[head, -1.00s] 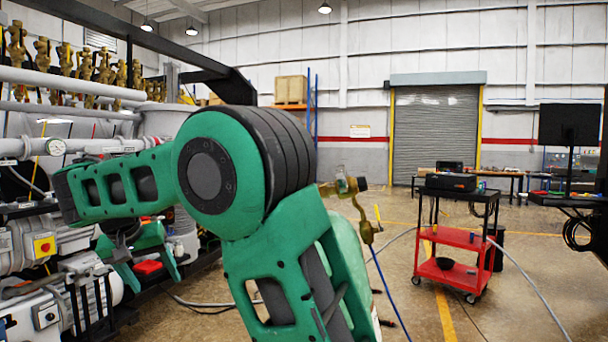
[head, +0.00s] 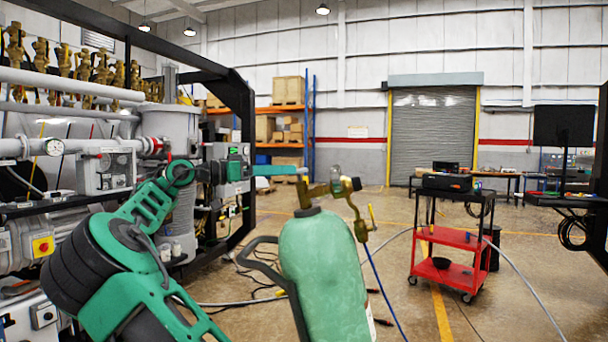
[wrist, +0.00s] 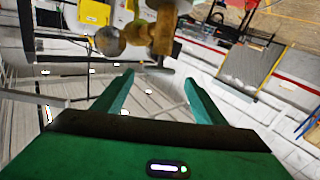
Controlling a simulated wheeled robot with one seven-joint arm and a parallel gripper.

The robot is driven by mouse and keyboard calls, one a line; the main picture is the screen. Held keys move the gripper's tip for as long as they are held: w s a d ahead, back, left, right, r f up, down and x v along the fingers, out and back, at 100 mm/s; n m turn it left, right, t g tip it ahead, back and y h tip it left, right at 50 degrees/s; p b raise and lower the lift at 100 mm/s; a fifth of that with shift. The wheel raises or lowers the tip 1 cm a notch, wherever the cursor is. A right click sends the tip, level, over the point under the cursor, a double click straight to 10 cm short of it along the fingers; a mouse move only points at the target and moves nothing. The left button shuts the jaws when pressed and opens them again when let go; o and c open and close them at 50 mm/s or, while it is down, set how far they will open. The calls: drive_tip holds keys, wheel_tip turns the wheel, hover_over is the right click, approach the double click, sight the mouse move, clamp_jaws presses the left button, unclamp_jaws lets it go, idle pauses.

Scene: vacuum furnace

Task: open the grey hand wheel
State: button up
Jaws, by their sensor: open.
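A green gas cylinder (head: 318,265) stands upright in the middle of the head view, with a brass valve (head: 322,189) on top. In the wrist view the brass valve (wrist: 160,35) hangs in at the top, upside down. A dark grey disc seen nearly edge-on, which looks like the hand wheel (wrist: 151,69), sits at the valve's end, near my fingertips. In the head view the wheel is too small to make out clearly. My gripper (head: 298,171) is open at the valve's upper left. In the wrist view its two green fingers (wrist: 160,78) stand apart; contact cannot be told.
A black cylinder-trolley handle (head: 262,262) is left of the cylinder. Furnace equipment with pipes (head: 85,148) fills the left side. A red and black cart (head: 455,240) stands to the right. The floor between cylinder and cart is mostly clear, with a hose.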

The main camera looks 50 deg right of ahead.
drive_tip(key=x, duration=1)
drive_tip(key=c, duration=1)
